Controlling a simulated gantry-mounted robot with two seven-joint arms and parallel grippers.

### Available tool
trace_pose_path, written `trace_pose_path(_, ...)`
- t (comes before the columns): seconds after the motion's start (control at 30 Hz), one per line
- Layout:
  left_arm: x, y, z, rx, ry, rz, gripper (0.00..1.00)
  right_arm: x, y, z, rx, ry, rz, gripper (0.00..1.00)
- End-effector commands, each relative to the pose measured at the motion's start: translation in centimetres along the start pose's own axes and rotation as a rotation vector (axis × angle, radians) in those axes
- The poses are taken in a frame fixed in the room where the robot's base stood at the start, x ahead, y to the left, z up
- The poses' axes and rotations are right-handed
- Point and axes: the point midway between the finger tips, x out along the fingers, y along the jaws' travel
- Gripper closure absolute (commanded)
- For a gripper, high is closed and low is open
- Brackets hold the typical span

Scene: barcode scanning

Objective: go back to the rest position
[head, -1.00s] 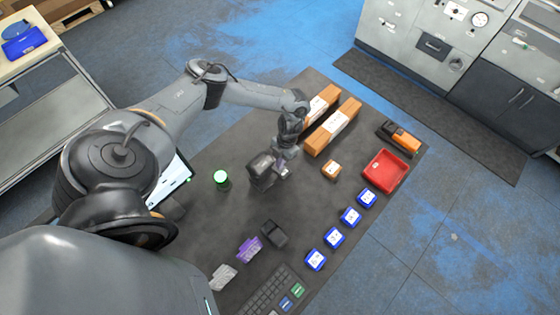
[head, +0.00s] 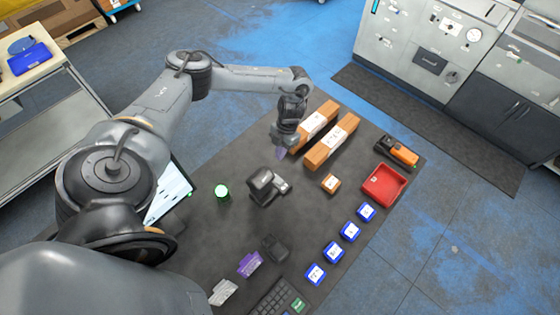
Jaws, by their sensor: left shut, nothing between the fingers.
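My left gripper (head: 281,152) is in the head view, above the dark table (head: 215,245) near its far side. It is shut and empty, with its fingers pointing down. It is just beyond the black barcode scanner (head: 264,187), which stands on the table apart from it. Two long brown boxes (head: 314,127) (head: 331,146) with white labels lie right of the gripper. My right gripper is not in view.
A small orange box (head: 330,183), a red tray (head: 383,186) and an orange-black tool (head: 397,151) lie to the right. Several blue boxes (head: 350,231) line the right edge.

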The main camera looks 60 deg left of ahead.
Motion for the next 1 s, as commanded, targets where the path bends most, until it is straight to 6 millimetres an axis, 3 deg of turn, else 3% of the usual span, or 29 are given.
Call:
trace_pose_path(0.2, -1.0, 0.1, 0.0, 0.000, -0.001, -0.001, 1.00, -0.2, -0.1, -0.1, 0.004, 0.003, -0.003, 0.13)
trace_pose_path(0.73, -0.7, -0.5, 0.0, 0.007, -0.007, -0.001, 1.00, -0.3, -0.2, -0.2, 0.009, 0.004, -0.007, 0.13)
trace_pose_path(0.87, 0.9, -3.5, 0.1, 0.034, -0.042, -0.012, 1.00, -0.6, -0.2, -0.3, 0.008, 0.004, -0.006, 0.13)
trace_pose_path(0.97, 2.8, -7.9, 0.0, 0.058, -0.097, -0.042, 1.00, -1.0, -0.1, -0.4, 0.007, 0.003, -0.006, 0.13)
trace_pose_path(1.0, 3.6, -10.2, -0.2, 0.062, -0.126, -0.063, 1.00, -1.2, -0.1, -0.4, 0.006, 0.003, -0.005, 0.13)
